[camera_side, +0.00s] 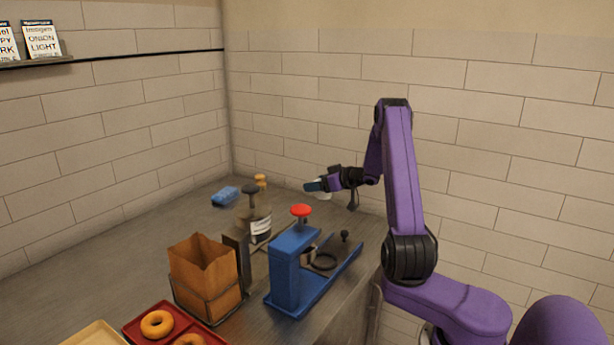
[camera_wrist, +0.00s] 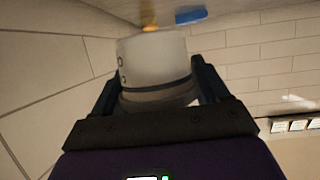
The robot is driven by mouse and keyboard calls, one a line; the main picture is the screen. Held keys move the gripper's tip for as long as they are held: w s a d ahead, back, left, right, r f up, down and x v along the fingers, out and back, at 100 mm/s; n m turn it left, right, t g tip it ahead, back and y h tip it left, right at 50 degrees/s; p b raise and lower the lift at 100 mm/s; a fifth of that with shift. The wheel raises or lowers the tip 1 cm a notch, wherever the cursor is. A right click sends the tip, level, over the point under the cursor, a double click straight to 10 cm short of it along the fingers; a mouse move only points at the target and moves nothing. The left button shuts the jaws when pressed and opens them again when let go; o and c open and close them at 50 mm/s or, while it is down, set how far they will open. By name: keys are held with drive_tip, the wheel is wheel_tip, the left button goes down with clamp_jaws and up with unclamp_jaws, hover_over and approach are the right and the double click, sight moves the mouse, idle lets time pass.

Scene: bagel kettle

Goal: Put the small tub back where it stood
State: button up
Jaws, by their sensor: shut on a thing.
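My gripper (camera_side: 313,187) is shut on a small whitish tub (camera_side: 325,195) and holds it in the air above the far right part of the counter. In the wrist view the tub (camera_wrist: 152,62) sits between the two dark fingers, with a dark band around it close to the gripper and small dark marks on its left side. In the side view the fingers and wrist hide most of the tub. I cannot tell which spot on the counter is the tub's own.
A blue press (camera_side: 290,268) with a red knob stands at the counter's right edge. Left of it are a black-knobbed device (camera_side: 250,212), a paper bag (camera_side: 205,272) in a wire holder, and a red tray (camera_side: 135,329) with bagels. A blue object (camera_side: 225,196) lies farther back; the left counter is clear.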

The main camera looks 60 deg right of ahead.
drive_tip(key=shift+s+d+f, duration=0.1)
drive_tip(key=shift+d+f, duration=0.25)
drive_tip(key=shift+f, duration=3.4)
